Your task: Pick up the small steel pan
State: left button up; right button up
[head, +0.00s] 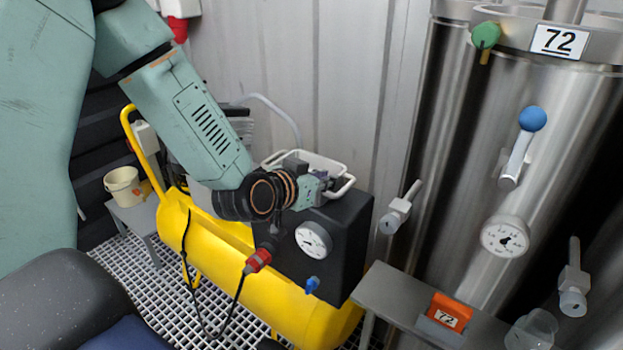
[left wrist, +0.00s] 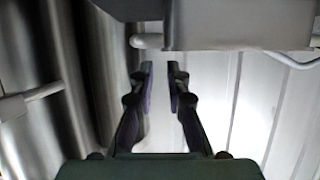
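I cannot make out a small steel pan in either view. My left gripper (head: 318,187) is over the top of the black box on the yellow compressor, close to a white tubular frame. In the left wrist view its two dark fingers (left wrist: 160,70) stand apart with a gap between them, and the pale wall shows through it. Nothing is held between them. My right gripper is not in view.
The yellow compressor (head: 263,289) stands below my left arm. Tall steel vessels (head: 465,130) with valves and a gauge (head: 505,236) stand at right. A beige bucket (head: 122,187) stands left.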

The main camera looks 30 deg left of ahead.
aim_at(332, 198)
pick_arm(q)
jog(key=shift+w+a+f, duration=0.3)
jog(key=shift+w+f, duration=0.1)
jog(key=x, duration=0.2)
jog(key=b+x, duration=0.1)
jog(key=x, duration=0.1)
jog(key=shift+f+b, duration=0.3)
jog(key=shift+f, duration=0.1)
jog(key=shift+w+d, duration=0.15)
jog(key=shift+w, duration=0.1)
jog(key=shift+a, duration=0.35)
jog(key=shift+d, duration=0.15)
grip_shut()
jog(key=shift+d, duration=0.1)
